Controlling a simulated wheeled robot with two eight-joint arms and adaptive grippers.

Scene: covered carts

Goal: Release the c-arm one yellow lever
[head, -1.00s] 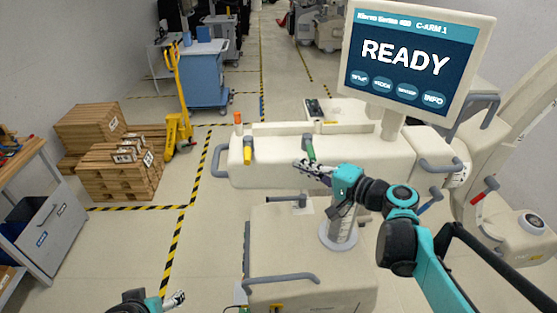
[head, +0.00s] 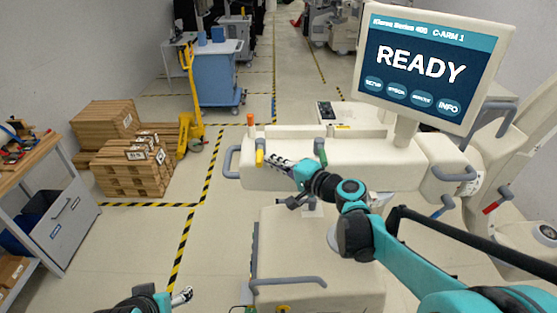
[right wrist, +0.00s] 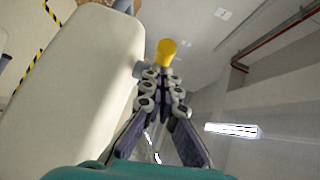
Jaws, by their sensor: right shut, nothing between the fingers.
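The C-arm 1 cart (head: 350,178) is cream, with a screen (head: 420,70) reading READY and C-ARM 1. Its yellow lever (head: 260,157) hangs at the left of the front face, and its yellow end also shows in the right wrist view (right wrist: 167,49). My right gripper (head: 272,161) is shut and empty, its tips just right of the yellow lever. In the right wrist view the fingertips (right wrist: 162,74) point at the lever; whether they touch it I cannot tell. My left gripper (head: 183,296) is low at the bottom left, away from the cart, too small to judge.
A green lever (head: 320,152) stands right of the yellow one, and an orange knob (head: 250,120) sits above left. Grey handles (head: 231,162) stick out from the cart. Wooden pallets (head: 135,170) and a yellow pallet jack (head: 191,105) stand left. The floor between is clear.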

